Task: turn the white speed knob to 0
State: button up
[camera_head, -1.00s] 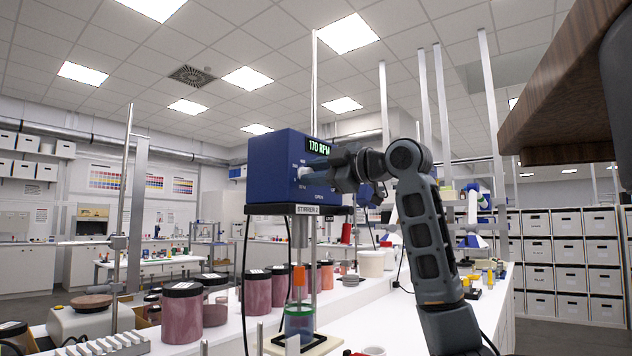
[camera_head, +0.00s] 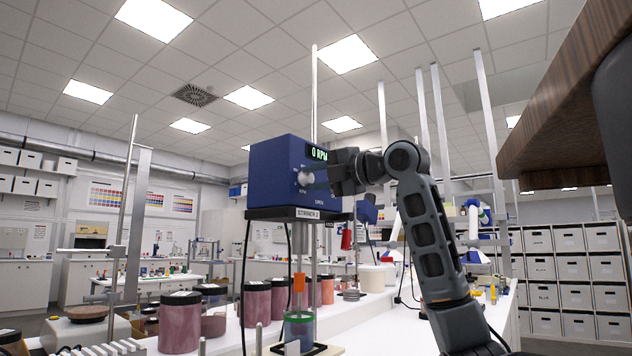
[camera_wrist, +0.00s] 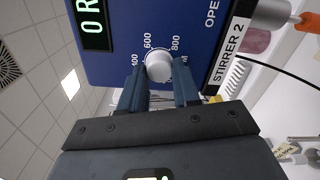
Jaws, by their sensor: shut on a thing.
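The white speed knob (camera_wrist: 159,66) is on the front of the blue stirrer (camera_head: 275,172), above the label "STIRRER 2" (camera_wrist: 232,42). In the wrist view, dial numbers including 600 and 800 show around the knob. The stirrer's green display (camera_head: 318,153) reads "0 RPM" in the head view; only "0 R" shows in the wrist view (camera_wrist: 92,18). My gripper (camera_wrist: 160,88) is at the knob, with a blue finger on each side, shut on it. In the head view my gripper (camera_head: 322,178) reaches the knob from the right; the fingertips are partly hard to make out.
Below the stirrer, a green-rimmed beaker (camera_head: 299,328) stands under an orange part (camera_head: 299,282). Several jars, one of them dark-lidded (camera_head: 180,322), stand on the white bench at left. A wooden shelf edge (camera_head: 560,125) overhangs at upper right.

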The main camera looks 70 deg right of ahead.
jog(key=shift+f+n, duration=0.1)
jog(key=shift+n, duration=0.3)
jog(key=o, duration=1.1)
jog(key=shift+c, duration=0.2)
jog(key=shift+s, duration=0.1)
jog(key=v, duration=0.7)
jog(key=shift+s+b, duration=0.3)
jog(key=shift+b, duration=0.15)
